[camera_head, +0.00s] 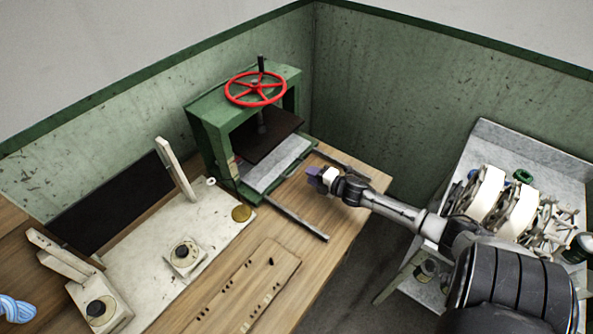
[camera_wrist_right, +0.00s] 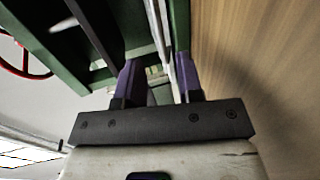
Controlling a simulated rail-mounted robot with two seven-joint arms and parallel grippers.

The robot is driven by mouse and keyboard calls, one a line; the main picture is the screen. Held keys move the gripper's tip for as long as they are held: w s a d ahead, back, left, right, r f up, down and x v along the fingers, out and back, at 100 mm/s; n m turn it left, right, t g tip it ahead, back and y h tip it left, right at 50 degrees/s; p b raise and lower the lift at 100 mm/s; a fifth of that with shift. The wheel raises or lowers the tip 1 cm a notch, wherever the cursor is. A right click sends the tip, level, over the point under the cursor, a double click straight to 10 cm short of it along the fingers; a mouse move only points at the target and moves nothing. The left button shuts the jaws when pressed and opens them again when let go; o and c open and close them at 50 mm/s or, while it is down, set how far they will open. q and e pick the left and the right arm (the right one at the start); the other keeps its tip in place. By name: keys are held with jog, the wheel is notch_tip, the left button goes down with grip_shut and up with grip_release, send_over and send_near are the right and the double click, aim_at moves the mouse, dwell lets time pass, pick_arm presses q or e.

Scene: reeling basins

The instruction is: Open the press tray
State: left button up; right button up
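The green press (camera_head: 212,130) with a red handwheel (camera_head: 256,89) stands at the back of the wooden table. Its pale grey tray (camera_head: 276,168) lies low under the dark pressing plate (camera_head: 268,138), between two rails that jut out toward the front. My right gripper (camera_head: 314,176) is just in front of the tray, between the rails. In the right wrist view its purple fingers (camera_wrist_right: 159,72) are apart, with a pale edge between or beyond them. I cannot tell whether they touch it. My left gripper is not in view.
A white board (camera_head: 150,250) with upright posts and round fittings lies left of the press. A flat wooden board with holes (camera_head: 245,288) lies in front. A grey bench (camera_head: 535,150) with white reels stands at the right. A blue-white striped bundle (camera_head: 15,309) shows at the lower left.

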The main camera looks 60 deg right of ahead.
aim_at(297, 168)
jog(key=shift+b+x, duration=0.5)
jog(key=shift+x, duration=3.1)
grip_shut()
